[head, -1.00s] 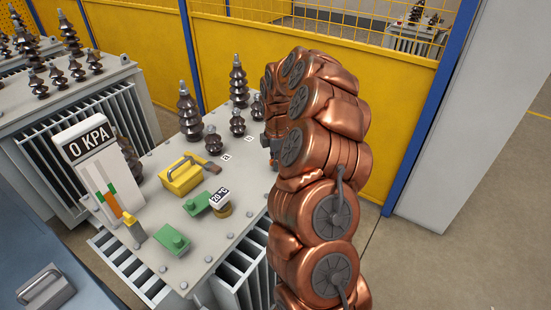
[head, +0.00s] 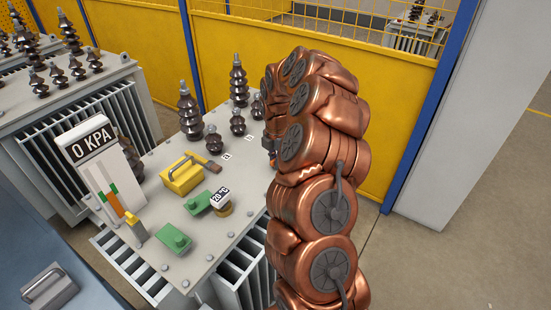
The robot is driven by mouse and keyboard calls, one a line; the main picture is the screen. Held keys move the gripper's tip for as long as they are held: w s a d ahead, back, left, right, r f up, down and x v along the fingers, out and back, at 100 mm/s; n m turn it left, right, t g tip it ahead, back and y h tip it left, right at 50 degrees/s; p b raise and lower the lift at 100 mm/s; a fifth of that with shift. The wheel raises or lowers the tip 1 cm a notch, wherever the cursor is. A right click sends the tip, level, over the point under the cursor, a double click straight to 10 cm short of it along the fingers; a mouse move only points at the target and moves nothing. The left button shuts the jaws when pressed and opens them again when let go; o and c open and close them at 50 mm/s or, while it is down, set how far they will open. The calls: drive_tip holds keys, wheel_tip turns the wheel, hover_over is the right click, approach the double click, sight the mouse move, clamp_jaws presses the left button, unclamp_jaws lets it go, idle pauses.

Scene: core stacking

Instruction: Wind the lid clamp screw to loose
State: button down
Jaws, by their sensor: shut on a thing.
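The grey transformer lid (head: 240,172) carries the fittings, with bolts along its edge. My copper-coloured arm stands in front of the lid's right side. Only a small dark part of my gripper (head: 269,145) shows at the arm's left edge, over the right part of the lid. Its fingertips are hidden behind the arm. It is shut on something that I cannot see. I cannot pick out the lid clamp screw; the arm may cover it.
On the lid stand dark ribbed bushings (head: 190,114), a yellow block with a handle (head: 182,175), green blocks (head: 175,238), a small dial marked 20 (head: 222,204) and a gauge reading 0 KPA (head: 95,160). A yellow fence (head: 235,45) stands behind.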

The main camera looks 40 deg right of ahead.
drive_tip(key=n+p, duration=0.1)
drive_tip(key=n, duration=0.3)
drive_tip(key=shift+n, duration=0.4)
drive_tip(key=c, duration=1.1)
unclamp_jaws()
drive_tip(key=shift+c, duration=0.2)
drive_tip(key=shift+r, duration=0.1)
wheel_tip(320, 180, up, 12)
drive_tip(key=shift+c, duration=0.2)
